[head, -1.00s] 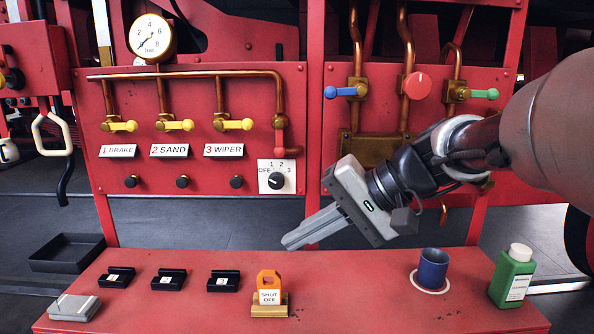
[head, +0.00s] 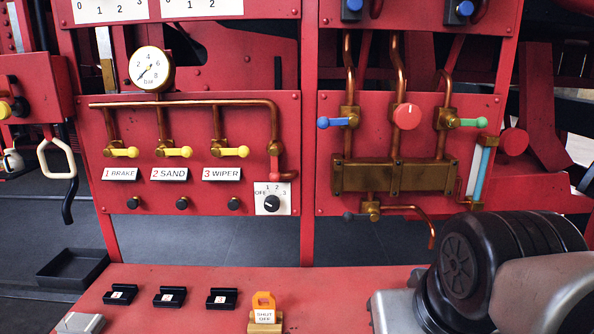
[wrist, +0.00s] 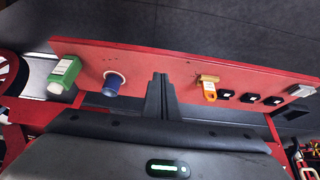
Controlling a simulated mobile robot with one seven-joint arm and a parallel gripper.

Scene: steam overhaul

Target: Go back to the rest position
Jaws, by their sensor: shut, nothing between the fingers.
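My gripper (wrist: 162,92) shows in the wrist view with its two fingers together and nothing between them. The fingers point toward the red bench (wrist: 140,62), with the blue cup (wrist: 112,84) to their left and the orange shut-off tag (wrist: 209,88) to their right. In the head view my gripper is out of the picture. My folded arm fills the lower right corner and hides the right part of the bench.
The red bench (head: 210,280) carries several black numbered holders and the orange tag (head: 263,306) on its stand. A green bottle (wrist: 66,72) stands at the bench's end in the wrist view. The red valve panel (head: 240,130) stands behind. A black tray (head: 72,268) lies left.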

